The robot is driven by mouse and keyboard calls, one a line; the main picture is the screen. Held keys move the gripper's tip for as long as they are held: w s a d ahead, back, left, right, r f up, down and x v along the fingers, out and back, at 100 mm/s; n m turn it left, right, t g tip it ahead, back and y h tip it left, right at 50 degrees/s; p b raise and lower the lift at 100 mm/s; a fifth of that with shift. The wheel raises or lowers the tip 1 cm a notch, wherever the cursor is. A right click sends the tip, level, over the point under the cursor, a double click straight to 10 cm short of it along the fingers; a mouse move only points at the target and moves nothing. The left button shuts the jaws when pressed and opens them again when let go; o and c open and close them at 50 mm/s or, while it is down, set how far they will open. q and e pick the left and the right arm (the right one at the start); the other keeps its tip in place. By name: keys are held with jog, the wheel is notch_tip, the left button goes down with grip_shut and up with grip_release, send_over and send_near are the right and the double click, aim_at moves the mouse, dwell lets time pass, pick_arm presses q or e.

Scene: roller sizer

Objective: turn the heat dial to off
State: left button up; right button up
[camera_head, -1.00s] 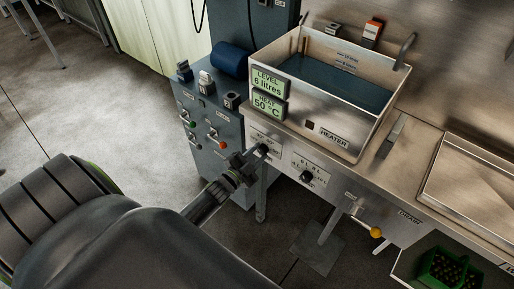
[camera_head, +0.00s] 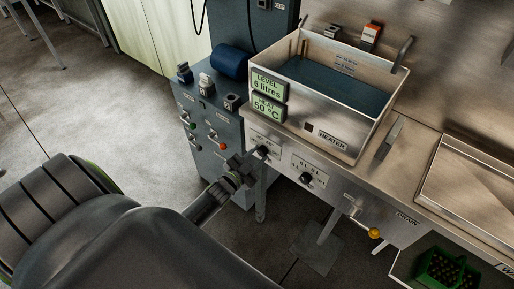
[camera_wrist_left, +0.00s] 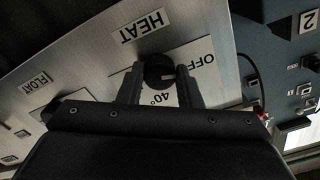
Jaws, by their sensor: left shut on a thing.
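The heat dial (camera_wrist_left: 158,72) is a round black knob with a light pointer line, on a metal panel labelled HEAT, with OFF and 40° marks beside it. In the left wrist view its line points toward the OFF side. My left gripper (camera_wrist_left: 160,82) is shut on the dial, one finger on each side. In the head view the gripper (camera_head: 246,165) is at the dial (camera_head: 262,152) on the bench front. The heat display (camera_head: 267,106) reads 50 °C. My right gripper is not in view.
A metal tank (camera_head: 335,85) with liquid stands on the bench above the dial. A second black knob (camera_head: 306,178) and a yellow-knobbed drain lever (camera_head: 374,233) are to the right. A grey-blue control cabinet (camera_head: 212,150) stands close on the left.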

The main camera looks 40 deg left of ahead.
pick_arm(q)
jog(key=o, duration=1)
jog(key=shift+c, duration=0.2)
jog(key=shift+s, duration=0.1)
jog(key=s+a+b, duration=0.1)
jog(key=s+b, duration=0.1)
jog(key=s, duration=1.5)
jog(key=shift+a, duration=0.2)
jog(key=shift+s, duration=0.1)
